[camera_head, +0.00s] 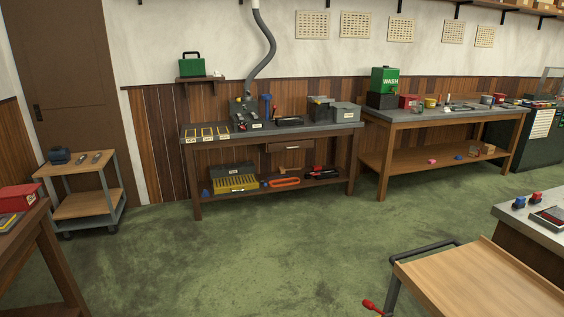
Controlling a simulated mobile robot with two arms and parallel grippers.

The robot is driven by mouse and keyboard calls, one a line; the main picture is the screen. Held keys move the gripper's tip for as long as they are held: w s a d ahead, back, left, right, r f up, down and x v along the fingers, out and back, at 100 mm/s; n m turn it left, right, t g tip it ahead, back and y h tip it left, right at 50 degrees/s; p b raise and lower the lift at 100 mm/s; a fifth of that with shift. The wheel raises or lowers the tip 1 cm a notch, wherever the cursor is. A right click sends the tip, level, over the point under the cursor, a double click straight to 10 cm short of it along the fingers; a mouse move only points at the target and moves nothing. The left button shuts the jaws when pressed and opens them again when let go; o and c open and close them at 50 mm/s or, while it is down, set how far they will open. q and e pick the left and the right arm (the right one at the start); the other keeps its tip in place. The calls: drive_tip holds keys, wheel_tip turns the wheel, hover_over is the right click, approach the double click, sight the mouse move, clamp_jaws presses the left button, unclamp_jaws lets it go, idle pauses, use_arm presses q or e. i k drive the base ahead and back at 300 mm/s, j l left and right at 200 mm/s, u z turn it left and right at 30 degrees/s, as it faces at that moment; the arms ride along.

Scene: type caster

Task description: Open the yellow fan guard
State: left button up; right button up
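A yellow slatted, grille-like thing (236,184) sits on the lower shelf of the middle workbench, in front of a dark grey box (231,169). It may be the yellow fan guard, but it is too small to be sure. I cannot make out a hinge or latch on it, or whether it is open. Neither of my grippers shows in the head view.
The middle workbench (345,129) stands against the wall behind green floor (260,255). A second bench (440,115) is to its right. A small trolley (72,210) stands at left. A wooden-topped cart (480,280) with a dark handle fills the lower right.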

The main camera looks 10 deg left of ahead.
sight(249, 182)
drive_tip(key=i+u, duration=0.4)
drive_tip(key=i, duration=1.85)
drive_tip(key=j, duration=0.1)
